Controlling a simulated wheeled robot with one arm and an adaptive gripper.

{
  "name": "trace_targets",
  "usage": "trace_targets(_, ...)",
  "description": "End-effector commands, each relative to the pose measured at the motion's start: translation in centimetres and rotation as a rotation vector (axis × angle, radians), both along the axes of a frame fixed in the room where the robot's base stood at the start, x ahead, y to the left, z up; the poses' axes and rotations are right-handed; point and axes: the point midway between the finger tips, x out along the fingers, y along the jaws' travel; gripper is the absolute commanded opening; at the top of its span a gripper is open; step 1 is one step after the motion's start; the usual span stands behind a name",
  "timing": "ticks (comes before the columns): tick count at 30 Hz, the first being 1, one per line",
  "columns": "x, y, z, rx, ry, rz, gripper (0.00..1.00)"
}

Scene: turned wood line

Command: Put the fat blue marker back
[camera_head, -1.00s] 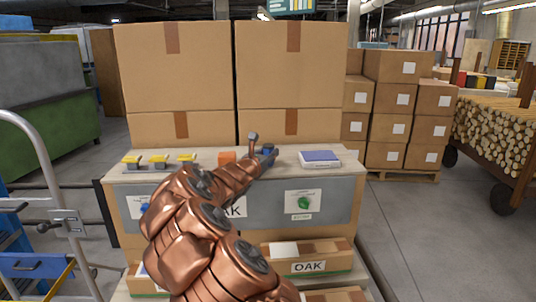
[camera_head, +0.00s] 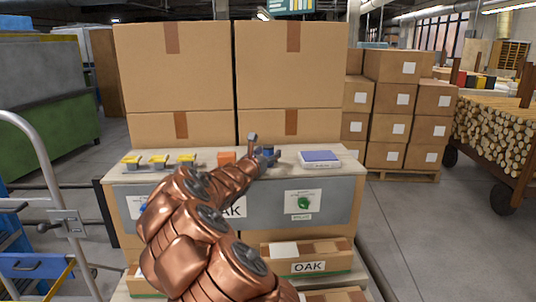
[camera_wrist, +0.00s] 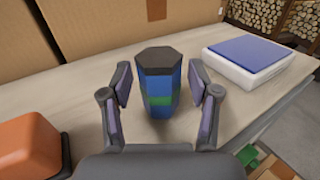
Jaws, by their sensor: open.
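The fat blue marker (camera_wrist: 159,85) stands upright on the bench top in the wrist view. It is six-sided, with a dark cap on top and a green band around its blue body. My gripper (camera_wrist: 160,92) is open, with one finger on each side of the marker and a visible gap on both sides. In the head view my gripper (camera_head: 258,158) is at the bench top, and only a small blue part of the marker (camera_head: 268,149) shows behind it.
A white box with a blue top (camera_wrist: 262,52) lies right of the marker. Tall cartons (camera_head: 290,70) close off the back. Bare bench top (camera_wrist: 228,112) lies right of my gripper.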

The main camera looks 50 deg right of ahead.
Motion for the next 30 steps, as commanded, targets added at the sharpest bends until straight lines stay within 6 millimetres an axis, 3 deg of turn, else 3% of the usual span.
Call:
trace_targets(18, -1.7, 8.8, 0.1, -0.003, -0.001, 0.001, 0.61)
trace_targets(30, -2.1, 11.2, 0.1, -0.002, 0.000, 0.001, 0.61)
